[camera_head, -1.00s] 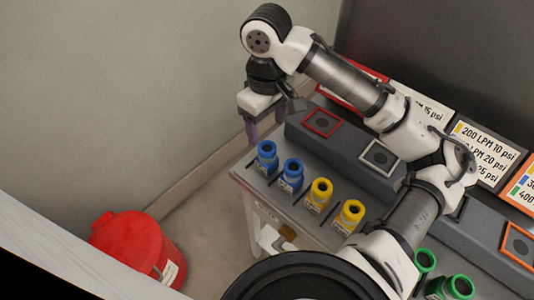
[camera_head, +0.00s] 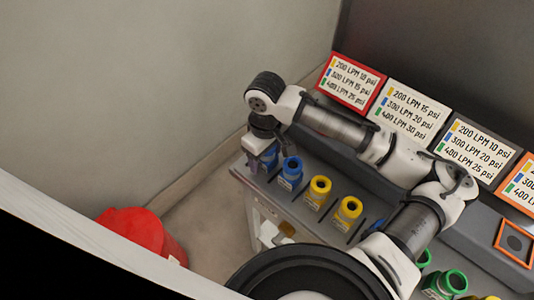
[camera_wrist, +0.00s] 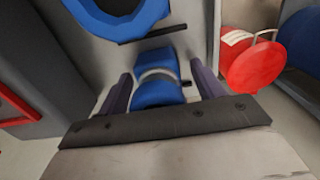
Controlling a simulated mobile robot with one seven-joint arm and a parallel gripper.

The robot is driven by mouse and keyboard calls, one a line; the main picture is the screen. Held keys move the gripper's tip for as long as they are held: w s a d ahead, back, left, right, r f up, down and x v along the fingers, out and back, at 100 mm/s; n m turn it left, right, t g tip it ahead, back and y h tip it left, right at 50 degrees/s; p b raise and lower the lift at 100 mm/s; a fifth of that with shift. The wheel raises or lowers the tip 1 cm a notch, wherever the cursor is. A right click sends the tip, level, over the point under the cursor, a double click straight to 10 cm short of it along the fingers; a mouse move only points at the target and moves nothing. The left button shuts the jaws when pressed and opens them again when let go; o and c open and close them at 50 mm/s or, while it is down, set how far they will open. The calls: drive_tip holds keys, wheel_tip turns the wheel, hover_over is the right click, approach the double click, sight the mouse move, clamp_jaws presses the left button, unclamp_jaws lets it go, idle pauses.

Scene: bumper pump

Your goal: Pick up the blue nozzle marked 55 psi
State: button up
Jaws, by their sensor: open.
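Two blue nozzles stand at the left end of the grey table. The left blue nozzle (camera_head: 271,155) is mostly hidden behind my gripper (camera_head: 259,165). In the wrist view this nozzle (camera_wrist: 156,82) sits between the two open dark fingers (camera_wrist: 160,93), with a gap visible at its sides. The right blue nozzle (camera_head: 290,173) stands upright beside it, and what seems to be its wide blue rim (camera_wrist: 115,14) shows at the top of the wrist view. I cannot read a 55 psi mark on either blue nozzle.
Two yellow nozzles (camera_head: 318,192) (camera_head: 348,213) and green ones (camera_head: 445,284) stand further right along the table (camera_head: 238,170). Placards (camera_head: 352,82) with flow and pressure text line the back. A red bucket (camera_head: 145,236) is on the floor at left.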

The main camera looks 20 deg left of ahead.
drive_tip(key=c, duration=1.2)
drive_tip(key=shift+r, duration=0.1)
